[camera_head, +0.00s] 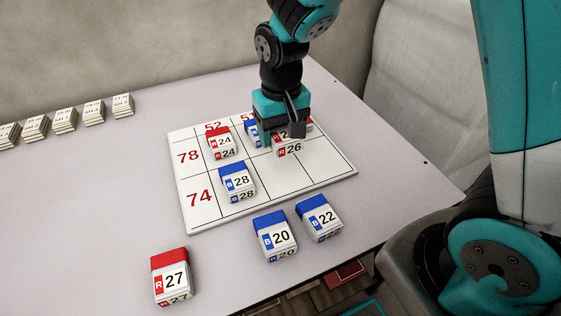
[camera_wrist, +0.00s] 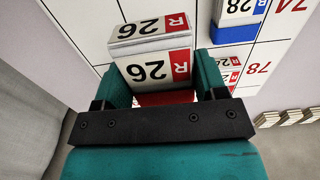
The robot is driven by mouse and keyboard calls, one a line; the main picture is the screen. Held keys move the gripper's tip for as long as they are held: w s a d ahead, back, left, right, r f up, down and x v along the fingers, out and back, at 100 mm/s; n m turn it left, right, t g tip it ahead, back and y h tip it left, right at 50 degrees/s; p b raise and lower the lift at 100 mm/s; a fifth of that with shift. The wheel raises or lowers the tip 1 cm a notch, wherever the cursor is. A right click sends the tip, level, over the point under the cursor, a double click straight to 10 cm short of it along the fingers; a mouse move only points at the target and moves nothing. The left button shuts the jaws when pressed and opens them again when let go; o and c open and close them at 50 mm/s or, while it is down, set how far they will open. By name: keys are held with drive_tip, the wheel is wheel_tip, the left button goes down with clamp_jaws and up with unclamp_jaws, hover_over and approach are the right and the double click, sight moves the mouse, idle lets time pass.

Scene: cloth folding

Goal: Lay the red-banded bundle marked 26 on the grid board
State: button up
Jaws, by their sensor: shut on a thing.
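The red-banded bundle marked 26 (camera_head: 290,148) is in my gripper (camera_head: 285,125), over the right part of the white grid board (camera_head: 325,180). Its band is partly hidden by the gripper in the head view. In the wrist view, the bundle (camera_wrist: 150,67) sits between the two teal fingers of my gripper (camera_wrist: 163,78), its number upside down. I cannot tell whether its underside touches the board.
On the board are red bundle 24 (camera_head: 223,143), blue bundle 28 (camera_head: 237,183) and a partly hidden blue-banded one (camera_head: 251,134) beside my gripper. Blue bundles 20 (camera_head: 275,236) and 22 (camera_head: 320,218) and red bundle 27 (camera_head: 171,277) lie off the board. Several stacks (camera_head: 65,120) stand far left.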

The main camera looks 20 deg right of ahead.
sight(281, 171)
wheel_tip(281, 171, down, 9)
drive_tip(key=shift+f+b, duration=0.1)
drive_tip(key=shift+b, duration=0.45)
drive_tip(key=shift+f, duration=0.15)
drive_tip(key=o, duration=0.9)
drive_tip(key=shift+o, duration=0.2)
